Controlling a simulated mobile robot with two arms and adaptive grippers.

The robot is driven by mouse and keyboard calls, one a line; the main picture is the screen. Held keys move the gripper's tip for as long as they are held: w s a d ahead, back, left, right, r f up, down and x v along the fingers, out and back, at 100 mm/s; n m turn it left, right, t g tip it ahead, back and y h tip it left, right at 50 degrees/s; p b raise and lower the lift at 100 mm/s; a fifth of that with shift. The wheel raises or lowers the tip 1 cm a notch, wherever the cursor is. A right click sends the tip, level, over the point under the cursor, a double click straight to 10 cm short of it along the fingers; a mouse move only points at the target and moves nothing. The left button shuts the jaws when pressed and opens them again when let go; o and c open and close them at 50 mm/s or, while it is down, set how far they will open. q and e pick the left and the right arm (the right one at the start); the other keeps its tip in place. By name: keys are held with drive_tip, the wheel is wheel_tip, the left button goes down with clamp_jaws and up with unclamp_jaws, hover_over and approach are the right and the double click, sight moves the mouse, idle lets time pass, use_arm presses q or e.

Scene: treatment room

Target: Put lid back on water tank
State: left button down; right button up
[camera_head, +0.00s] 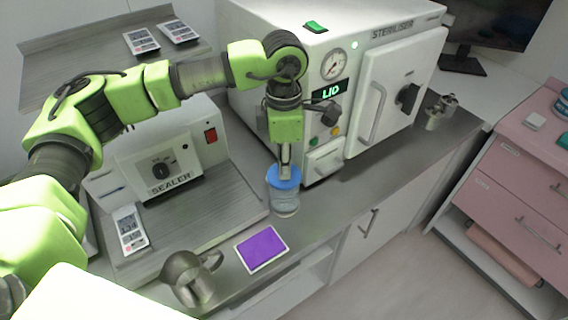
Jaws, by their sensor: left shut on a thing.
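A clear jar with a blue lid (284,177) stands on the grey counter in front of the steriliser. My left gripper (285,168) points straight down over the jar and is shut at the top of the blue lid; its fingertips partly hide what they grip. The lid sits on or just at the jar's mouth; I cannot tell if it is seated. The white steriliser (290,75) shows "LID" on its display (330,91). A small green piece (315,27) is on the steriliser's top. I cannot make out a separate water tank. My right gripper is not in view.
A purple pad (262,248) and a metal jug (190,279) are near the counter's front edge. The sealer (172,160) stands left of the jar. Small metal cups (440,110) are right of the steriliser. A pink drawer cart (510,190) stands at far right.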

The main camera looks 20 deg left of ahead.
use_arm(q)
drive_tip(key=shift+b, duration=0.35)
idle(0.7)
drive_tip(key=shift+f+b, duration=0.2)
drive_tip(key=shift+b, duration=0.5)
idle(1.0)
idle(0.3)
drive_tip(key=c, duration=1.9)
unclamp_jaws()
drive_tip(key=shift+o, duration=0.3)
drive_tip(key=o, duration=0.4)
drive_tip(key=shift+r, duration=0.2)
